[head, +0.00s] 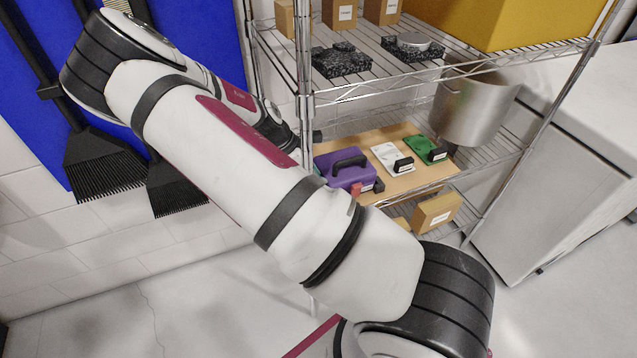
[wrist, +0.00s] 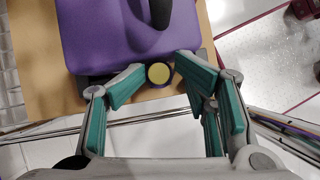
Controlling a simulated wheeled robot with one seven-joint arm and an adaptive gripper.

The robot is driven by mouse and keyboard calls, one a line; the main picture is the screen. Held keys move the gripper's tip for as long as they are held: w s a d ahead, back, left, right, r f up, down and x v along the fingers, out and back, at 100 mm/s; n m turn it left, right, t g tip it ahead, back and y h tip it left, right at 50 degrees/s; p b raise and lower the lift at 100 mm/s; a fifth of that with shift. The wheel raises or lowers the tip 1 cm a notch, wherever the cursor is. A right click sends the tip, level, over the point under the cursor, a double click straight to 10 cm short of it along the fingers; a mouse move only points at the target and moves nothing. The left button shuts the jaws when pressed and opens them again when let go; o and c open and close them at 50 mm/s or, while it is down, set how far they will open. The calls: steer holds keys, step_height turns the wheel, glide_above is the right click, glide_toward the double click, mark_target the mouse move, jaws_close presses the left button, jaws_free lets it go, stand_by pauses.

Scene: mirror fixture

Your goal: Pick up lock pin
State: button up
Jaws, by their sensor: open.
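A purple case (wrist: 110,35) with a black handle (wrist: 160,12) fills the top of the wrist view; the case (head: 338,174) also shows on the middle shelf in the head view. A small round piece with a yellow face and dark rim (wrist: 159,74) appears at the case's near edge; it may be the lock pin's end, but I cannot be sure. My gripper (wrist: 161,66) is open, its teal-padded fingers on either side of that round piece in the picture. I cannot tell how far away it is. My gripper is not clearly visible in the head view.
The case rests on a tan board (head: 415,183) on a wire shelf. A white item (head: 389,156) and a green item (head: 421,147), each with a black block, sit to its right. A metal pot (head: 478,108) stands beyond. A shelf post (head: 304,90) stands close to my arm.

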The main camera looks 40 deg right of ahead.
steer(key=shift+d+f, duration=0.1)
steer(key=shift+f, duration=0.1)
steer(key=c, duration=0.3)
steer(key=shift+c, duration=0.4)
steer(key=shift+r, duration=0.15)
steer(key=shift+c, duration=0.5)
